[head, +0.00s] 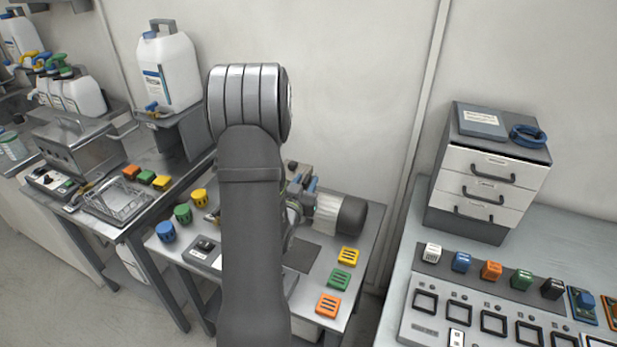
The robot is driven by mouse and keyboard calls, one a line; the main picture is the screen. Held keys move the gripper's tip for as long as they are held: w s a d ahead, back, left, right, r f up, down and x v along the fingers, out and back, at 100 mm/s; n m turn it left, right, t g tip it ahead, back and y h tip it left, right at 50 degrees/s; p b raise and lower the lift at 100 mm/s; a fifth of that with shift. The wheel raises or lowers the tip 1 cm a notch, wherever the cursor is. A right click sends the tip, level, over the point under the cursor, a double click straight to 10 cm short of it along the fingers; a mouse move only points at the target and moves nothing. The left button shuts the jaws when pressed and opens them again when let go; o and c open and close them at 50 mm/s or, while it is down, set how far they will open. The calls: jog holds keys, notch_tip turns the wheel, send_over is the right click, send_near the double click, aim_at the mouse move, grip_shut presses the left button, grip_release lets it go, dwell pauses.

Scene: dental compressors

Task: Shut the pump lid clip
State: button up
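The pump (326,214) sits on the middle metal table. It has a pale cylindrical body with a dark end cap at the right and metal fittings at its left. My arm stands upright in front of it and covers its left part. I cannot make out the lid or its clip, so I cannot tell whether the clip is open or shut. My gripper does not show in the head view.
Blue, green and yellow cups (182,213) stand left on the middle table (355,262). Yellow, green and orange slotted blocks (338,279) lie on its right. A drawer unit (487,175) and switch panel (490,320) occupy the right bench. A wire basket (115,203) sits left.

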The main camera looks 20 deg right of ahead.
jog(key=shift+x, duration=1.45)
jog(key=shift+c, duration=0.4)
grip_shut()
jog(key=shift+n+t+y, duration=0.3)
jog(key=shift+y, duration=0.1)
jog(key=n+t+y, duration=0.1)
jog(key=n+y, duration=0.1)
jog(key=y, duration=0.1)
jog(key=n+t+y, duration=0.2)
jog(key=shift+w+a+y, duration=0.1)
jog(key=shift+a+y, duration=0.1)
jog(key=shift+y, duration=0.2)
jog(key=shift+w+a+n+t+y, duration=0.1)
jog(key=shift+a+n+t+y, duration=0.15)
jog(key=shift+n+y, duration=1.1)
jog(key=shift+a+n+t+y, duration=0.2)
jog(key=shift+n+y, duration=0.65)
jog(key=shift+y, duration=1)
